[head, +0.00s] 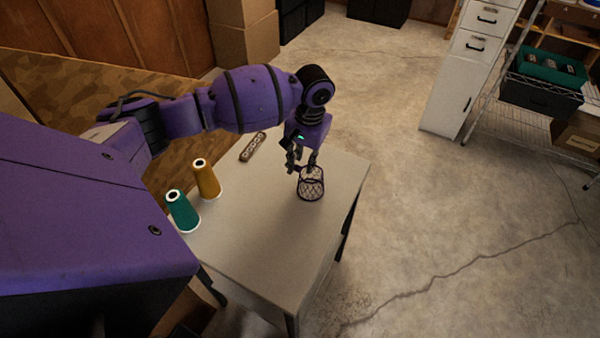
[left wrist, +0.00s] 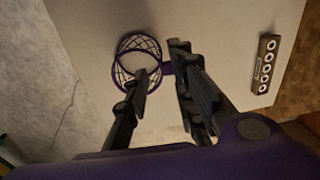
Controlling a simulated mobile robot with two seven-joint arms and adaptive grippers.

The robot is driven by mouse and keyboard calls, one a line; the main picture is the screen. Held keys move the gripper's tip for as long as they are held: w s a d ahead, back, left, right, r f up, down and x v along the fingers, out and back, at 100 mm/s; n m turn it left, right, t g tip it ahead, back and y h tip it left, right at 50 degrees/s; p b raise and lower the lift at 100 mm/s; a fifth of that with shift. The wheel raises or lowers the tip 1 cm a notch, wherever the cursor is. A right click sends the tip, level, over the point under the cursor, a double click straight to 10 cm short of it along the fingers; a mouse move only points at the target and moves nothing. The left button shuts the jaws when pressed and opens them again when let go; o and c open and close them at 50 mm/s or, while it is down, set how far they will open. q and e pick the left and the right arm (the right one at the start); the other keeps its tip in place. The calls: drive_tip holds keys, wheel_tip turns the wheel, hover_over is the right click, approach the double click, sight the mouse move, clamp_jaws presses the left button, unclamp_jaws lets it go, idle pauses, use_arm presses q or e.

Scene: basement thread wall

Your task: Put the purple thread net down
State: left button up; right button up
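The purple thread net (head: 311,185) is a dark purple open mesh basket with a round rim. It appears upright on the table (head: 260,235) near its right edge. The left wrist view looks down into the net (left wrist: 124,73), where a short purple tab sticks out from its rim. My left gripper (head: 302,160) is just above and beside the net's rim. Its fingers stand apart, and the tab shows between them in the left wrist view (left wrist: 160,65); whether a finger touches it I cannot tell. My right gripper is not in view.
A green thread cone (head: 182,212) and a mustard thread cone (head: 206,179) stand at the table's left. A brown bar with several round holes (head: 253,146) lies at the back. The front of the tabletop is clear. A white cabinet (head: 459,85) and wire shelf stand far right.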

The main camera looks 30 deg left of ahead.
use_arm(q)
drive_tip(key=shift+d+r, duration=0.2)
drive_tip(key=shift+r, duration=1.75)
